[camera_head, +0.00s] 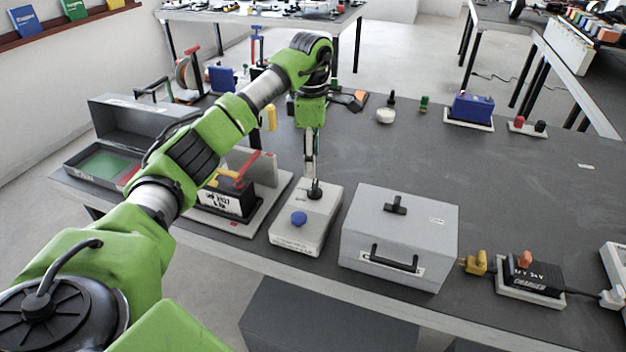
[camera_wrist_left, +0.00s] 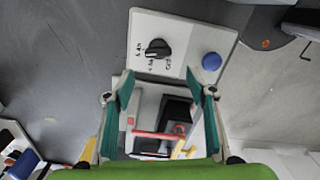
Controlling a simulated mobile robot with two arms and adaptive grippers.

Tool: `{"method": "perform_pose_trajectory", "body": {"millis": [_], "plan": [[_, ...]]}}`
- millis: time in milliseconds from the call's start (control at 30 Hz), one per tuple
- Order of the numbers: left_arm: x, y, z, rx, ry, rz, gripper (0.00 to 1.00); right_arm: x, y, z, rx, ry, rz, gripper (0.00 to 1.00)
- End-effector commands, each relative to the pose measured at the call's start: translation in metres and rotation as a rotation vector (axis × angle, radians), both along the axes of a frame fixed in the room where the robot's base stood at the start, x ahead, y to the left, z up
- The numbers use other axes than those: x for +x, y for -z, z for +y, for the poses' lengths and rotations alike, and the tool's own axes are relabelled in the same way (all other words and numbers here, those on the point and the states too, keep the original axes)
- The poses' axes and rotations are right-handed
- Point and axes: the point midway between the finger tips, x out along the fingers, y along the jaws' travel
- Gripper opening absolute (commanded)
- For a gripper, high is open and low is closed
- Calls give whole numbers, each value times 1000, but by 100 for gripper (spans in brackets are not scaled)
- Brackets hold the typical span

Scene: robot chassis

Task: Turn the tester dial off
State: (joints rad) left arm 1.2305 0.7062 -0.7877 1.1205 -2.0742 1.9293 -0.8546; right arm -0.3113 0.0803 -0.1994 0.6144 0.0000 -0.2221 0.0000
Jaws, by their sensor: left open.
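The tester is a white box (camera_head: 290,236) on the dark table, with a blue button (camera_head: 299,218) at its front and a black dial (camera_head: 315,190) towards its back. In the left wrist view the dial (camera_wrist_left: 158,48) has a pointer ridge and small printed labels beside it, and the blue button (camera_wrist_left: 212,61) is to its right. My left gripper (camera_head: 312,176) points down just above the dial. In the wrist view its two green fingers (camera_wrist_left: 160,84) are apart, with nothing between them; whether they touch the dial I cannot tell. My right gripper is not in view.
A grey lidded case (camera_head: 415,212) stands close to the tester's right. A battery (camera_head: 226,198) with red and yellow clamps sits on a tray to its left. A charger (camera_head: 533,274) is further right. The table behind the case is mostly clear.

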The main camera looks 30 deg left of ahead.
Motion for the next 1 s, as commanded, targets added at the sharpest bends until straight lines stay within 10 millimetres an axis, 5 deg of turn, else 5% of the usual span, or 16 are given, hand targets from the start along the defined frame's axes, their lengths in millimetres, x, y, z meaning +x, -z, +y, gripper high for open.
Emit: {"method": "perform_pose_trajectory", "body": {"millis": [400, 800, 1000], "plan": [[0, 72, -1, -2, 1, 1, 51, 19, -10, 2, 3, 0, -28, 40], [1, 81, 0, 0, 1, -1, 51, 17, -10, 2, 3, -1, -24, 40], [0, 81, 0, -1, 1, 0, 13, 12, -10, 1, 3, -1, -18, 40]]}}
